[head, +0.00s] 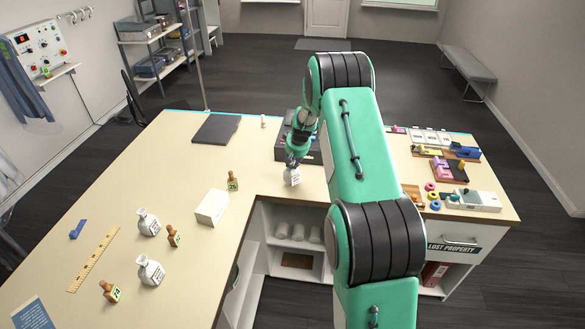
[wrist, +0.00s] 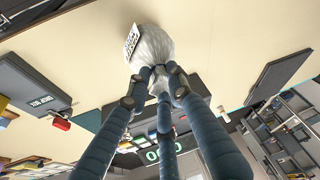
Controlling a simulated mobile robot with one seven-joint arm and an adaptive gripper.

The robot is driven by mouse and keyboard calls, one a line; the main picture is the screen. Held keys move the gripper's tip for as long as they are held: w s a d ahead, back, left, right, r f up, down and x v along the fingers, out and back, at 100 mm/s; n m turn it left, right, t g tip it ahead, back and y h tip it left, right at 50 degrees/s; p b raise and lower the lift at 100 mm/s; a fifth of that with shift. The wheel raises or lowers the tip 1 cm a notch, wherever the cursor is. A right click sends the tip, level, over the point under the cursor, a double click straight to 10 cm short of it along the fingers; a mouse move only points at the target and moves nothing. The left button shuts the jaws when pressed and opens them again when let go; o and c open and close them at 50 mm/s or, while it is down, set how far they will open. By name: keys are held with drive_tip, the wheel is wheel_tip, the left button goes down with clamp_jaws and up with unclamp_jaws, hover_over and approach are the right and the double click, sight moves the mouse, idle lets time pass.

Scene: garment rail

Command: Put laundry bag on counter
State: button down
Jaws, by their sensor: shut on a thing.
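A small grey-white laundry bag (head: 292,178) with a printed tag hangs from my gripper (head: 294,162) at the inner corner of the beige counter (head: 185,165). In the wrist view the fingers (wrist: 160,75) are shut on the neck of the bag (wrist: 155,48). The bag is at or just above the counter top; I cannot tell whether it touches. Two similar bags stand on the left part of the counter, one (head: 148,222) behind the other (head: 150,271).
A white box (head: 212,207) and several wooden stamps (head: 232,181) stand left of the held bag. A dark box (head: 284,150) is close behind it. A dark folder (head: 216,129) lies farther back.

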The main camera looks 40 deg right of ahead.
drive_tip(key=shift+f, duration=1.5)
drive_tip(key=c, duration=1.5)
unclamp_jaws()
drive_tip(key=shift+c, duration=0.2)
drive_tip(key=b+v, duration=0.1)
drive_tip(key=v, duration=1.1)
